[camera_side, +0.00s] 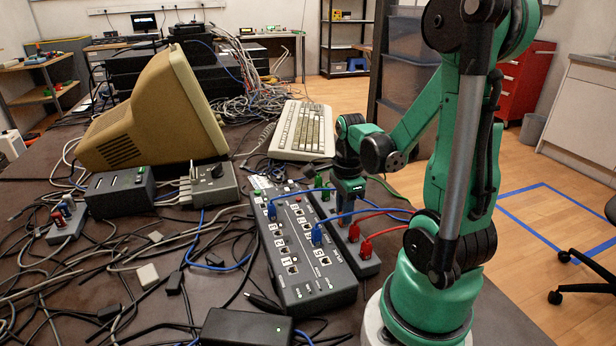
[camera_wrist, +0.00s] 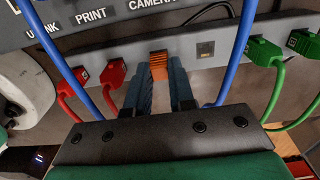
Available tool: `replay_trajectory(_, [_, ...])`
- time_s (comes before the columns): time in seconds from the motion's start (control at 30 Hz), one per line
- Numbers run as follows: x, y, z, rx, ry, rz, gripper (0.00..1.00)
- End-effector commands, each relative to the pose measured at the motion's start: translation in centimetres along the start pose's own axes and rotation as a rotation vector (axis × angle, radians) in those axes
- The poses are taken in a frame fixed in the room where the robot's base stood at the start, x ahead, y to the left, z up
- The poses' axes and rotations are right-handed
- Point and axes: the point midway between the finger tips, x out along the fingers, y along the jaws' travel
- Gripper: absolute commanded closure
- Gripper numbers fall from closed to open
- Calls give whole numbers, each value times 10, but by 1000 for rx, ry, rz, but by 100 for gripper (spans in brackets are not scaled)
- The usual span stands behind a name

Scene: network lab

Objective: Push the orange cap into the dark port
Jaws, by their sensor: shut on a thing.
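The orange cap (camera_wrist: 158,66) shows in the wrist view between the two blue finger tips of my gripper (camera_wrist: 160,82), which is shut on it. The cap is right at the grey face of the narrow port box (camera_wrist: 118,54). I cannot tell whether it touches the face or sits partly in an opening. In the side view my gripper (camera_side: 349,200) is low over the narrow port box (camera_side: 362,267), and the cap cannot be made out.
Red plugs (camera_wrist: 112,74) sit left of the cap and green plugs (camera_wrist: 264,52) right of it. Blue cables (camera_wrist: 235,60) arch close by on both sides of my gripper. A small square socket (camera_wrist: 205,50) is just right. A larger switch box (camera_side: 300,255) stands alongside.

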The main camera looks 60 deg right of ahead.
Motion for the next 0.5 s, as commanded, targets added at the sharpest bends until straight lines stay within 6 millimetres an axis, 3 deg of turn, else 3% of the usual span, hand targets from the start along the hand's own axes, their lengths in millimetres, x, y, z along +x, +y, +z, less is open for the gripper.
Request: replay_trajectory(0.5, [-12, 0, 0, 0, 0, 0, 100])
